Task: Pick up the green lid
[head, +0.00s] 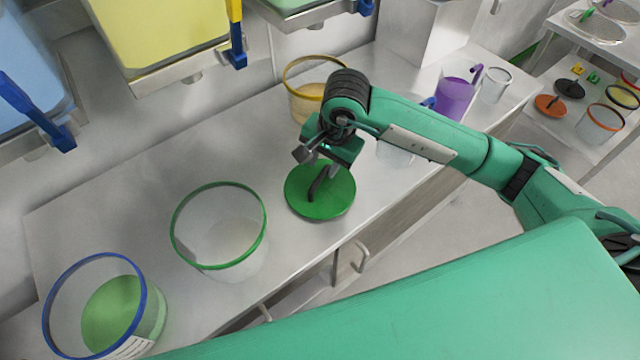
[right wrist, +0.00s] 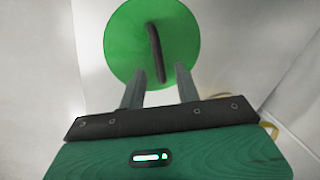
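The green lid (head: 335,203) is a round disc with a dark bar handle, lying flat on the grey counter. It also shows in the right wrist view (right wrist: 125,45), with its handle (right wrist: 156,52) running roughly along the line of my fingers. My right gripper (head: 318,156) is over the far side of the lid. In the right wrist view its two fingers (right wrist: 160,76) are apart with nothing between them, and their tips overlap the lid's near edge in the picture. I cannot tell the exact height above the lid. My left gripper is not in view.
On the counter (head: 130,200), a green-rimmed clear tub (head: 218,184) stands left of the lid and a blue-rimmed tub (head: 48,310) further left. A yellow-rimmed tub (head: 287,78) stands behind my right gripper. A purple container (head: 455,98) stands to the right. Bins hang above the back.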

